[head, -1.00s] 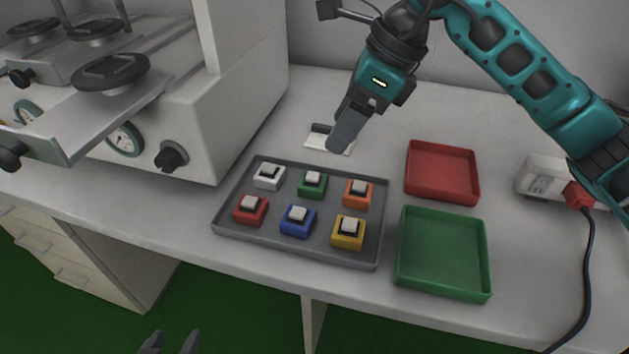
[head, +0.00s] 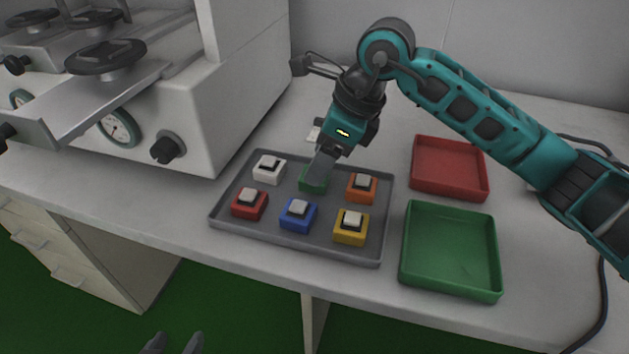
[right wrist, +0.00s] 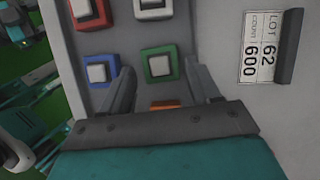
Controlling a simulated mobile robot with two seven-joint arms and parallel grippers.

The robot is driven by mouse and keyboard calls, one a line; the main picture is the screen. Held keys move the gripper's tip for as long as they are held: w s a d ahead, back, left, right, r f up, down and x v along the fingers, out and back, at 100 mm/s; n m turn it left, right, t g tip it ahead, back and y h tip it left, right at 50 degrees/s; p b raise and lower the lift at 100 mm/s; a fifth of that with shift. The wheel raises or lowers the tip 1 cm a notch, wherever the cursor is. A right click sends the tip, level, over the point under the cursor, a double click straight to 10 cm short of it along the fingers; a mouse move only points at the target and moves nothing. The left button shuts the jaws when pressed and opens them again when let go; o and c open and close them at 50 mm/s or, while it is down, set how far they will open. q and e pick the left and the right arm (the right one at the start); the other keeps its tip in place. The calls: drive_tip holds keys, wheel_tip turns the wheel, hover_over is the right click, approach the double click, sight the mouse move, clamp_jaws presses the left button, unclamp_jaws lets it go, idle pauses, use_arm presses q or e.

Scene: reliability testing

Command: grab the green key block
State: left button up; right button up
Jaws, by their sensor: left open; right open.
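The green key block (head: 312,184) sits in the back row of the grey tray (head: 296,244), between the white block (head: 268,170) and the orange block (head: 361,188). My right gripper (head: 319,166) is over the green block and hides most of its top in the head view. In the right wrist view the green block (right wrist: 160,64) shows its pale key cap, just ahead of and between the two open fingers (right wrist: 163,82). The gripper holds nothing. My left gripper (head: 172,344) is open and empty at the bottom edge of the head view, away from the tray.
Red (head: 249,204), blue (head: 298,215) and yellow (head: 351,227) blocks fill the tray's front row. A red bin (head: 449,190) and a green bin (head: 450,284) stand to the right. A label card (right wrist: 264,50) lies behind the tray. A large machine (head: 250,100) stands at left.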

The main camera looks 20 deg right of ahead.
drive_tip(key=shift+x, duration=1)
drive_tip(key=shift+r, duration=0.1)
drive_tip(key=c, duration=0.9)
drive_tip(key=shift+o, duration=0.2)
